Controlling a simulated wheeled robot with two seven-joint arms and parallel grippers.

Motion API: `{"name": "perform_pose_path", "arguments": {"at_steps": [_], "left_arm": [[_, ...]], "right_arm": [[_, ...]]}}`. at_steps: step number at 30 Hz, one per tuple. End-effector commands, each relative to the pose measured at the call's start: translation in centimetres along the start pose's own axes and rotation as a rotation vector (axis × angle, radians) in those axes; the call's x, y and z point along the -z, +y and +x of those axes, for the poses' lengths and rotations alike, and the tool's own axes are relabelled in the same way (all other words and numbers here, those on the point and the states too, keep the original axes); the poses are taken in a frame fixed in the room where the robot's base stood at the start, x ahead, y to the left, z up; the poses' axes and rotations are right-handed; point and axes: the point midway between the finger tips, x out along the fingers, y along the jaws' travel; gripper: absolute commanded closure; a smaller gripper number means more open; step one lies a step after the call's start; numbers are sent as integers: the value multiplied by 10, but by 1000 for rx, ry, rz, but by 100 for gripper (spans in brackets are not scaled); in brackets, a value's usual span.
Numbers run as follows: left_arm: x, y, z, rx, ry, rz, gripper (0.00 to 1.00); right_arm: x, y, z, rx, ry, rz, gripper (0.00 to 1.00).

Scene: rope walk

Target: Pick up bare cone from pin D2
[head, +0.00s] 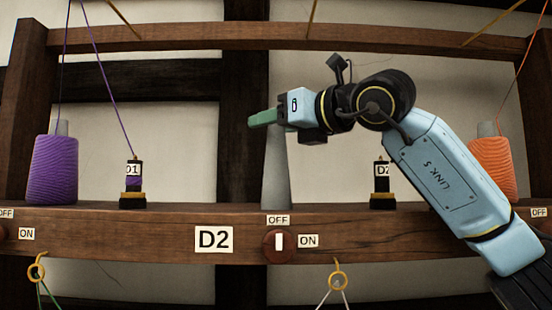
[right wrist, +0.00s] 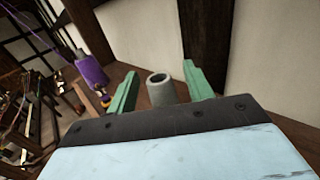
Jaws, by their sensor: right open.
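The bare cone (head: 276,180) is a plain grey tapered cone standing upright on the wooden shelf above the D2 label (head: 213,239). My right gripper (head: 262,119) comes in from the right in the head view, at the height of the cone's top, and hides that top. In the right wrist view the cone's open grey top (right wrist: 160,86) shows between the two green fingers of my right gripper (right wrist: 156,88), with a gap on each side. The right gripper is open and holds nothing. The pin is hidden. My left gripper is not in view.
A purple yarn cone (head: 54,170) stands at left, an orange one (head: 492,165) at right, partly behind my right arm. Small labelled posts stand left (head: 133,184) and right (head: 381,184) of the bare cone. A wooden rail (head: 200,38) runs above. A knob (head: 279,244) is below.

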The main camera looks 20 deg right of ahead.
Motion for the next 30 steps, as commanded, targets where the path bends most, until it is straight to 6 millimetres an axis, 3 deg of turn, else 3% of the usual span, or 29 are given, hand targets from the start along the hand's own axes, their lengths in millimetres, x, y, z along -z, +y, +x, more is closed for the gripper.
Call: {"name": "perform_pose_path", "arguments": {"at_steps": [5, 16, 30], "left_arm": [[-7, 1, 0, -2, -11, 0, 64], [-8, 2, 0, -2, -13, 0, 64], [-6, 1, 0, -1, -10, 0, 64]], "right_arm": [[1, 0, 0, 0, 0, 0, 50], [1, 0, 0, 1, 0, 0, 98], [-9, 0, 0, 1, -1, 2, 100]]}}
